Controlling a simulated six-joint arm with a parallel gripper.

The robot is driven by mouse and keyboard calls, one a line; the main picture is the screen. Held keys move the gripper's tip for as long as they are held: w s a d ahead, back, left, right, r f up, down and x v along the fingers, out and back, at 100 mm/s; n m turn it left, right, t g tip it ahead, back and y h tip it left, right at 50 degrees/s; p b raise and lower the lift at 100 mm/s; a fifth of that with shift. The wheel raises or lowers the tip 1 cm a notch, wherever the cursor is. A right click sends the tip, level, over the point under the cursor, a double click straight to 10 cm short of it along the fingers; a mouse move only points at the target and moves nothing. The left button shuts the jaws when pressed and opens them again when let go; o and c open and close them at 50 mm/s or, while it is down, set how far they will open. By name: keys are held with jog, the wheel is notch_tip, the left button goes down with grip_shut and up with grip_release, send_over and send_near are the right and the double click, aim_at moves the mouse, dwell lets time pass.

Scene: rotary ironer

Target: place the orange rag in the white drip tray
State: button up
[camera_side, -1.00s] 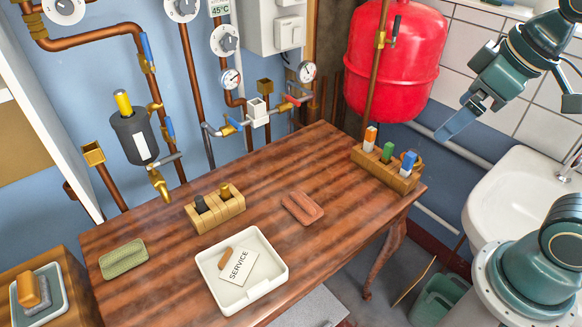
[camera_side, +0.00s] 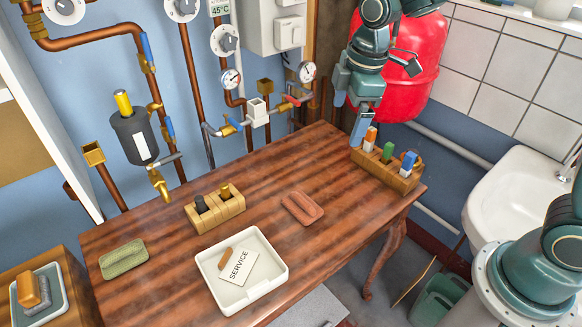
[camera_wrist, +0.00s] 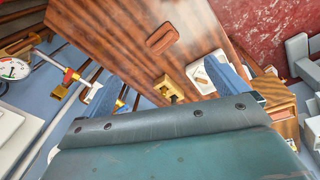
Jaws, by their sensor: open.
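A flat orange-red rag (camera_side: 302,208) lies on the wooden table, right of centre; the wrist view shows it as well (camera_wrist: 163,38). The white drip tray (camera_side: 274,283) stands at the table's front, left of and nearer than the rag. In the tray lie a card marked SERVICE (camera_side: 239,265) and a small brown-orange piece. My gripper (camera_side: 352,113) is open and empty, high above the table's back right corner, behind and right of the rag. In the wrist view one finger partly covers the tray (camera_wrist: 202,78).
A wooden holder with orange, green and blue handled items (camera_side: 388,168) stands at the right edge near my gripper. Another wooden holder (camera_side: 216,208) stands behind the tray. A green pad (camera_side: 123,258) lies at left. Pipes and a red tank (camera_side: 405,75) line the wall.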

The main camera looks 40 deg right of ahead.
jog(key=w+a+f+n+g, duration=0.1)
jog(key=w+a+f+n, duration=0.1)
jog(key=f, duration=0.4)
jog(key=w+a+f+n, duration=0.2)
jog(key=w+f+n, duration=0.2)
jog(key=f, duration=0.3)
jog(key=shift+w+a+g, duration=0.25)
jog(key=shift+w+g, duration=0.15)
jog(key=shift+w, duration=0.3)
jog(key=shift+f, duration=0.15)
send_over(302, 200)
jog(key=shift+d+f, duration=0.1)
jog(key=shift+f, duration=4.1)
jog(key=shift+f, duration=0.15)
jog(key=shift+f, duration=2.45)
jog(key=c, duration=1.1)
jog(key=shift+r, duration=0.1)
jog(key=shift+c, duration=0.2)
